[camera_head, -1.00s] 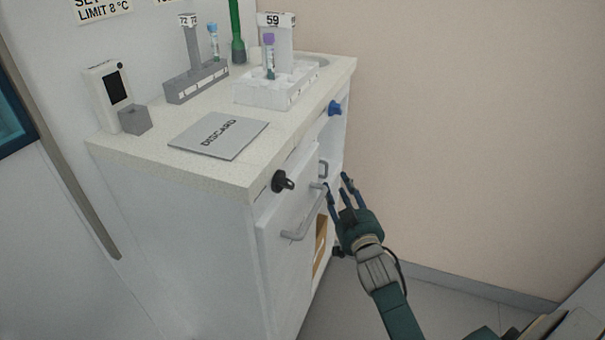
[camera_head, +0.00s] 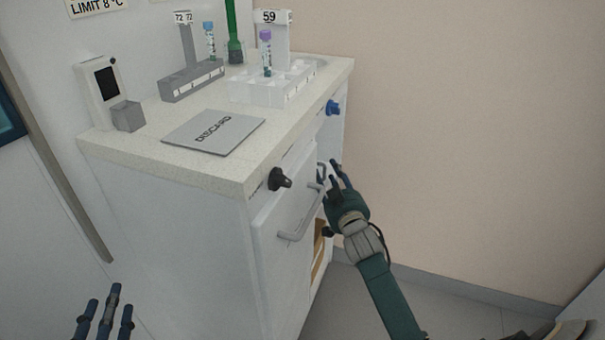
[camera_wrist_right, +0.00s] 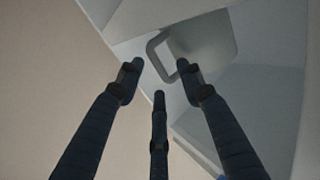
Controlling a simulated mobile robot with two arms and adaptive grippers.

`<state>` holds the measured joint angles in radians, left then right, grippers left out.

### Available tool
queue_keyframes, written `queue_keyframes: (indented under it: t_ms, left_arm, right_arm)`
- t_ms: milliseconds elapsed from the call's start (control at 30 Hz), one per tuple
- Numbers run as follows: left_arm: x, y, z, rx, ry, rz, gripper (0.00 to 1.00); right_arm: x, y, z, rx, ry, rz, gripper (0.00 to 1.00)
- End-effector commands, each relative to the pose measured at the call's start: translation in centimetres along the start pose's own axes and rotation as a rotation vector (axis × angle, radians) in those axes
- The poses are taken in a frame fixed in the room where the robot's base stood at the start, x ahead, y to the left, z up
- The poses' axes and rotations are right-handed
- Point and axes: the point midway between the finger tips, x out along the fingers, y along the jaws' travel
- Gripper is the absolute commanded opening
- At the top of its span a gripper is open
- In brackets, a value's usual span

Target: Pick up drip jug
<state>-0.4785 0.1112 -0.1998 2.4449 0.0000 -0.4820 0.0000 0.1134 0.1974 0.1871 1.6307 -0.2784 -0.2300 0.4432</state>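A pale grey vessel, probably the drip jug (camera_wrist_right: 208,38), shows in the right wrist view. Its square loop handle (camera_wrist_right: 157,52) faces my fingers. In the head view only a small grey loop (camera_head: 322,169) shows at the cabinet front, partly behind my right fingers. My right gripper (camera_head: 329,176) is open there, and its three spread fingers also show in the right wrist view (camera_wrist_right: 160,74). Two fingertips lie close to the loop handle; I cannot tell whether they touch it. My left gripper (camera_head: 108,302) is open and empty at the lower left of the head view.
The white cabinet (camera_head: 185,225) has a bar handle (camera_head: 300,220), a black knob (camera_head: 279,179) and a blue knob (camera_head: 333,107). On top are a DISCARD plate (camera_head: 213,131), a grey rack (camera_head: 192,81), a white rack (camera_head: 272,85) with a tube, and a grey device (camera_head: 101,90).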

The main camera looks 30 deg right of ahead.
Motion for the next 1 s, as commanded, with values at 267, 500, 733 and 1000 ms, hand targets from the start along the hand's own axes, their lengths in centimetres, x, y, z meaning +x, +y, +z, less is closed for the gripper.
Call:
queue_keyframes:
  t_ms: [267, 500, 733, 1000]
  left_arm:
    - [0.04, 0.06, -0.41, 0.0, 0.017, 0.001, 0.4]
    - [0.03, 0.05, -0.38, 0.0, 0.015, 0.001, 0.4]
    - [0.03, 0.06, -0.37, 0.0, 0.015, 0.001, 0.4]
    - [-0.03, 0.0, 0.13, 0.0, -0.013, 0.0, 0.4]
  right_arm:
    - [0.21, -0.02, -0.04, 0.0, 0.0, 0.0, 0.37]
    - [0.2, -0.02, -0.03, 0.0, 0.0, 0.0, 0.0]
    - [0.2, -0.03, -0.1, 0.0, 0.002, -0.001, 0.0]
    - [0.14, 0.08, -0.37, 0.0, 0.001, 0.0, 0.0]
